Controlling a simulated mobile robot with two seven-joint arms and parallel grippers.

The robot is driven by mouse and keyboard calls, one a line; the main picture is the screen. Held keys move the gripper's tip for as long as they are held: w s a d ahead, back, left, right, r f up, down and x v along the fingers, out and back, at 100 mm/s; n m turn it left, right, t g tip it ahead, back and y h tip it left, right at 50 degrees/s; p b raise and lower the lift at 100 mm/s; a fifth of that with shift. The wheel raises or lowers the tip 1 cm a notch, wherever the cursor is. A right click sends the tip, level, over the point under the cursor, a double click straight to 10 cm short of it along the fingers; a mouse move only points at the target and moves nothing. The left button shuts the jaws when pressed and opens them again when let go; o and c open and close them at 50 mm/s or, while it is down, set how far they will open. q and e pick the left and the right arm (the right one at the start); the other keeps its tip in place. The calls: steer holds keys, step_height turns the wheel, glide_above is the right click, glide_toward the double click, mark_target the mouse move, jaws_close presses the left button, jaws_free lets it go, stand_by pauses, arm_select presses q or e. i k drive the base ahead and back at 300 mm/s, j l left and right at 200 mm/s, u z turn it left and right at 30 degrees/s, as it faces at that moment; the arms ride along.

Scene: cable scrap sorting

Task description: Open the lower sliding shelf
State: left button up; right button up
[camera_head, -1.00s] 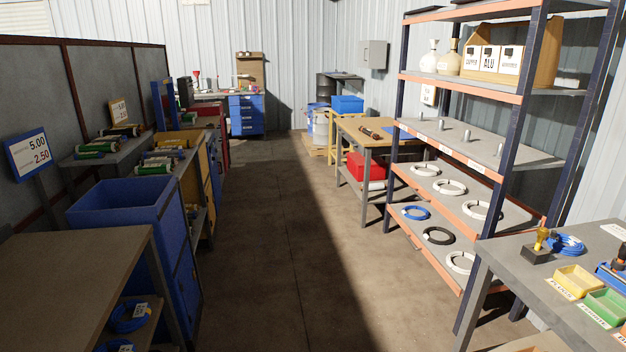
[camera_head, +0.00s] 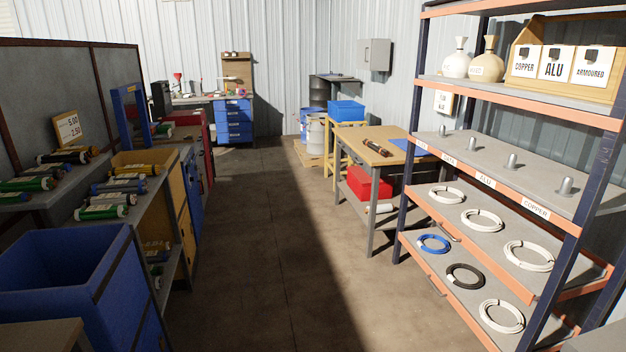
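The shelving rack with dark blue posts and orange beams stands at the right. Its lower sliding shelf (camera_head: 451,264) holds a blue coil (camera_head: 433,236), a black coil (camera_head: 465,267) and a white coil (camera_head: 501,303). A dark handle shows at its front edge (camera_head: 437,286). The shelf above (camera_head: 479,206) carries white coils (camera_head: 482,217) and also has a handle near its front left. I cannot tell how far either shelf is slid out. Neither of my grippers is in view.
The concrete aisle (camera_head: 262,250) ahead is clear. A blue bin (camera_head: 68,268) and a bench with colored cable rolls stand at the left. A wooden-topped table (camera_head: 378,148) with a red box (camera_head: 369,183) stands beyond the rack. Blue drawers (camera_head: 234,120) stand at the back.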

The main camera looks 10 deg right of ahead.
mark_target(467, 303)
steer(key=i+z, duration=0.25)
steer(key=i, duration=0.25)
steer(key=i+z, duration=0.25)
steer(key=i, duration=0.25)
steer(key=i+j+z, duration=0.2)
steer(key=i, duration=0.3)
steer(key=i+l+z, duration=0.1)
steer(key=i+z, duration=0.15)
steer(key=i, duration=0.65)
steer(key=i+z, duration=0.25)
steer(key=i, duration=0.65)
steer(key=i+j+z, duration=0.1)
steer(key=i+z, duration=0.15)
steer(key=i+j+z, duration=0.15)
steer(key=i+z, duration=0.15)
steer(key=i, duration=0.15)
